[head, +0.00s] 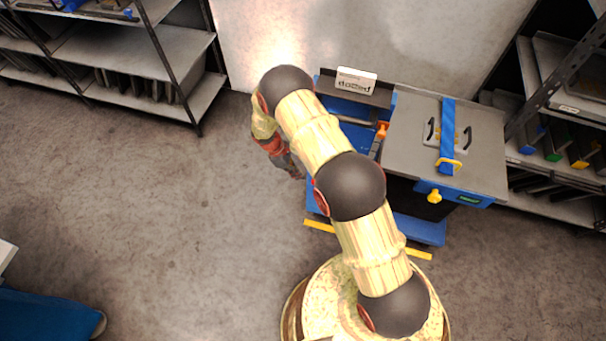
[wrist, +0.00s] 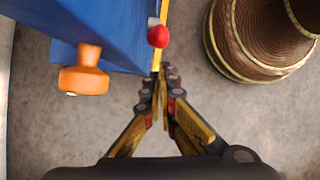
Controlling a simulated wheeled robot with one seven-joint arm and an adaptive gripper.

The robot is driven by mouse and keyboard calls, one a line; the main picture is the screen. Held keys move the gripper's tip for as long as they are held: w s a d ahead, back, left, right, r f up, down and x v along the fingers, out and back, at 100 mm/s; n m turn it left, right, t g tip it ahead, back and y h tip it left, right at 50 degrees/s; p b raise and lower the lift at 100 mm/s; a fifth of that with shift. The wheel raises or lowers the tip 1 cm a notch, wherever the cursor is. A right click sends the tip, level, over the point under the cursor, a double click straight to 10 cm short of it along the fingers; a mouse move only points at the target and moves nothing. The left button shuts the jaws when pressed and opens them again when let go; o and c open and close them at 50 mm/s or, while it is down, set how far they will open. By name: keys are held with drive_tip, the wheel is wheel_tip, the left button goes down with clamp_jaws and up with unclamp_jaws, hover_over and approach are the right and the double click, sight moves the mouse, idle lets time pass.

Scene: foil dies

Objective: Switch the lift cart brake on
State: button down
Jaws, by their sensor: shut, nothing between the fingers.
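The blue lift cart (head: 422,228) stands right of my arm, which covers part of it. In the wrist view its blue side (wrist: 115,30) fills the upper left. An orange knob (wrist: 83,76) sticks out there, and a red ball knob (wrist: 158,36) sits by a yellow edge. I cannot tell which part is the brake. My gripper (wrist: 163,76) is shut and empty, its tips just below the red knob in the picture; contact is unclear. In the head view my gripper (head: 294,168) is at the cart's left side. An orange handle (head: 382,130) shows on the cart.
The cart's grey top (head: 400,150) carries a handled plate under a blue strap (head: 447,130). A yellow knob (head: 434,196) is on its front. Shelves (head: 150,52) stand upper left, and another rack (head: 560,105) stands right. The floor (head: 150,220) on the left is clear.

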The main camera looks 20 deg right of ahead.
drive_tip(key=p+v, duration=0.1)
drive_tip(key=v, duration=0.7)
drive_tip(key=shift+s+r+p, duration=0.2)
drive_tip(key=shift+r+p, duration=0.1)
drive_tip(key=shift+p, duration=0.05)
